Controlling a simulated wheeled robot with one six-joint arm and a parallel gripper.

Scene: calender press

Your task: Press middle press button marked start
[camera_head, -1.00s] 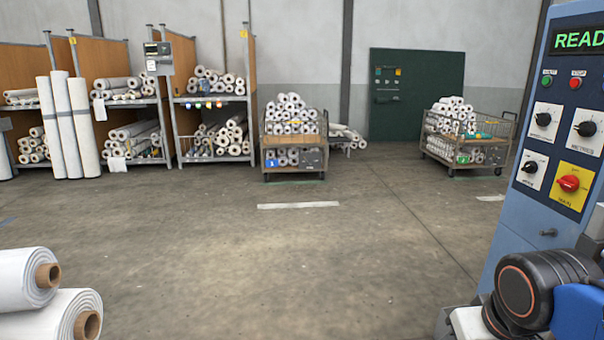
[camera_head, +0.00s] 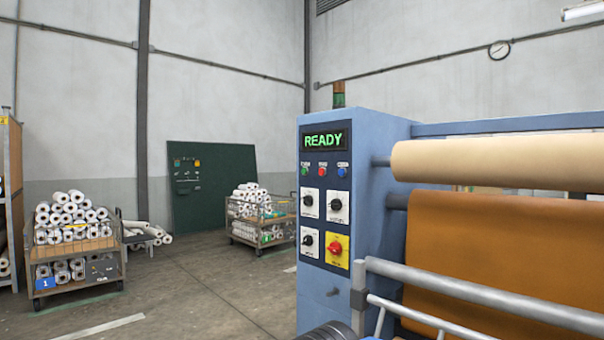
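The blue press control cabinet (camera_head: 370,140) stands right of centre, its dark panel facing me. A green READY display (camera_head: 324,140) is lit at the top. Below it is a row of three small buttons: a green button (camera_head: 305,170) at left, a red button (camera_head: 322,171) in the middle and a blue button (camera_head: 342,172) at right. Their labels are too small to read surely. My gripper is not in view; only a dark rounded part of my arm shows at the bottom edge, below the panel.
Below the buttons are three black knobs and a red switch on yellow (camera_head: 335,248). A grey rail (camera_head: 470,290) and an orange sheet (camera_head: 500,245) lie right of the cabinet. Roll carts (camera_head: 75,275) stand at left and behind. Open floor (camera_head: 200,300) lies left of the cabinet.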

